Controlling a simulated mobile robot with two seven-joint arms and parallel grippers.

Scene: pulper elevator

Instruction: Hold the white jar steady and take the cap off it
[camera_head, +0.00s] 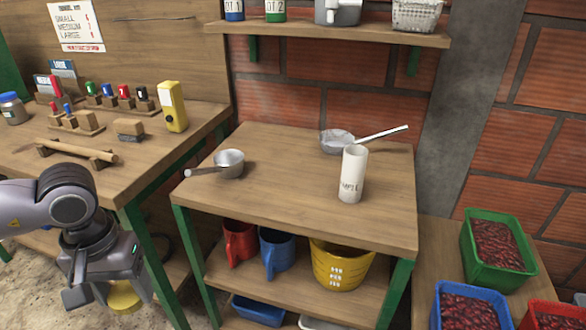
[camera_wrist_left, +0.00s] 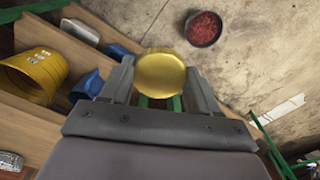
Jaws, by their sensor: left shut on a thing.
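The white jar (camera_head: 351,178), with dark lettering on its side, stands upright on the wooden table (camera_head: 270,210), right of its middle. Its top shows no cap and looks open. My left gripper (camera_head: 112,292) is at the lower left, away from the jar and past the table's left side. It is shut on a round gold-yellow cap (camera_head: 125,299). In the left wrist view the cap (camera_wrist_left: 161,72) sits between the two fingers, its flat round face showing. No gripper touches the jar. My right gripper is not in view.
A small pan (camera_head: 230,163) and a long-handled scoop (camera_head: 338,141) lie on the table. A yellow bucket (camera_head: 340,268) and red and blue jugs stand on the shelf below. Crates of red cherries (camera_head: 497,245) are at the right. The table's front is clear.

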